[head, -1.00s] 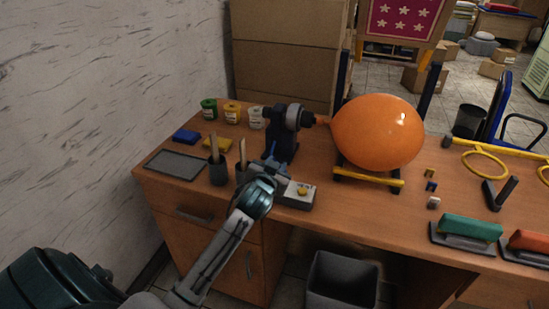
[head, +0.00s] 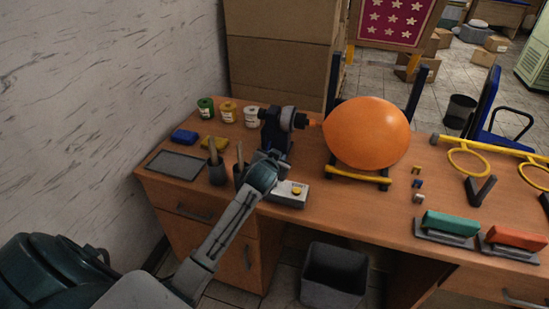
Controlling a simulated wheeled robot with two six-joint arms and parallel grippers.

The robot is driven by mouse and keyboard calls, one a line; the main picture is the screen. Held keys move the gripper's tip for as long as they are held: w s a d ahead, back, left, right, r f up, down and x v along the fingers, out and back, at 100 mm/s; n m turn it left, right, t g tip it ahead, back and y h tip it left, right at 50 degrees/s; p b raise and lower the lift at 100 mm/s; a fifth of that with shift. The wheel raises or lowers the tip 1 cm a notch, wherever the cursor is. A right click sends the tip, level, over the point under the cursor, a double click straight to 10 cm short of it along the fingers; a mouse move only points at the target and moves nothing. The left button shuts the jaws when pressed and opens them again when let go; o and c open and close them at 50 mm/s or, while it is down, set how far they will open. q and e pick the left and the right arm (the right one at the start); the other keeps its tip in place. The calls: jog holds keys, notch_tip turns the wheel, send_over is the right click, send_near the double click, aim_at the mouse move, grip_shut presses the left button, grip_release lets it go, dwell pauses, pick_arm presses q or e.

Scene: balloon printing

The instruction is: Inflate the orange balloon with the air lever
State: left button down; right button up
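The orange balloon (head: 367,132) is large and round, with its neck at the nozzle of the dark air pump (head: 276,133). It rests over a stand with a yellow front bar (head: 358,174) and dark uprights. My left gripper (head: 270,157) reaches in at the front of the pump's base. My wrist covers most of its fingers, so I cannot see whether they are open or shut. The air lever is hidden behind my gripper. My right gripper is not in view.
A grey box with a yellow button (head: 297,191) sits just right of my wrist. Dark cups with tools (head: 217,173) stand to its left. Paint jars (head: 228,112) line the back. Red and green stamps (head: 449,225) lie at right. A bin (head: 333,274) stands below.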

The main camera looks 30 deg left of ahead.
pick_arm(q)
jog(key=shift+s+d+f, duration=0.1)
jog(key=shift+s+f, duration=0.05)
jog(key=shift+f, duration=0.55)
dwell(0.5)
jog(key=c, duration=1.1)
grip_release()
jog(key=shift+w, duration=0.4)
jog(key=shift+s+r, duration=0.2)
jog(key=b+v, duration=0.3)
jog(key=v, duration=0.7)
jog(key=shift+s+d+r, duration=0.1)
jog(key=shift+s, duration=0.05)
